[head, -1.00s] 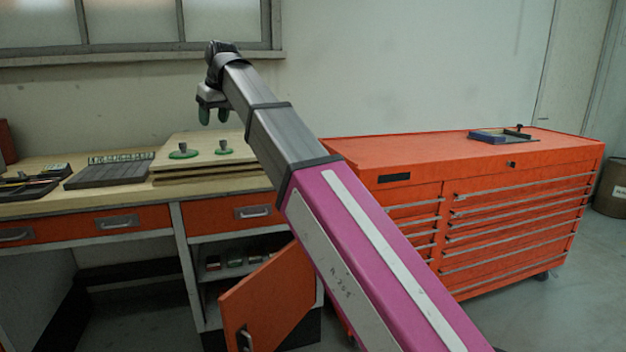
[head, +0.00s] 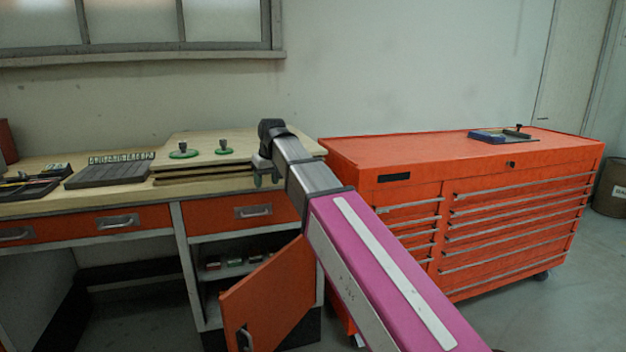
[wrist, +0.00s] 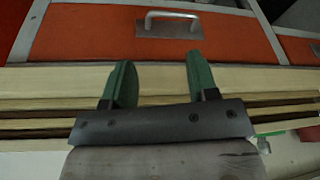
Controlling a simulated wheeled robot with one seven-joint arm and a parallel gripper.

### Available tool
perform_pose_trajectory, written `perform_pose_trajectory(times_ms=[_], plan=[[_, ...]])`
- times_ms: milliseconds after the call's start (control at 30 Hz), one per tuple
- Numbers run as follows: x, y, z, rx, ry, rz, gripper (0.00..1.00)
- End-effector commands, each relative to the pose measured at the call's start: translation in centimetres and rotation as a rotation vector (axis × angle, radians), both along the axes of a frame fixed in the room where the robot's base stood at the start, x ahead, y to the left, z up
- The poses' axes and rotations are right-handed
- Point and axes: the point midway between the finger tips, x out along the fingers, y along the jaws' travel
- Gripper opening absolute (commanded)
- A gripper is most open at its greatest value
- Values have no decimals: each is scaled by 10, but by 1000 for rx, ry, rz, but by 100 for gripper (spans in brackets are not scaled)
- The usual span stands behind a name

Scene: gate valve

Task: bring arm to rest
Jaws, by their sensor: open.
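My gripper (head: 266,179) hangs at the end of my arm, by the front edge of the workbench, in the head view. In the wrist view, its two green fingers (wrist: 160,68) are spread apart with nothing between them. The stack's edges lie behind the fingers in the wrist view.
An orange drawer (wrist: 155,38) with a metal handle shows beyond the fingers. Below the bench, an orange cabinet door (head: 268,295) stands open. An orange tool chest (head: 500,215) stands at the right with a blue item (head: 490,136) on top. A dark ribbed tray (head: 108,173) lies left on the bench.

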Motion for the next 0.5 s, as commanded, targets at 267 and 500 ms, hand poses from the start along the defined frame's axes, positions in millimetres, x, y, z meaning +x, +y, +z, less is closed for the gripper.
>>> perform_pose_trajectory(times_ms=[267,500], plan=[[-3,-90,-114,-33,60,-151,54],[-23,-163,-199,-55,111,-273,54]])
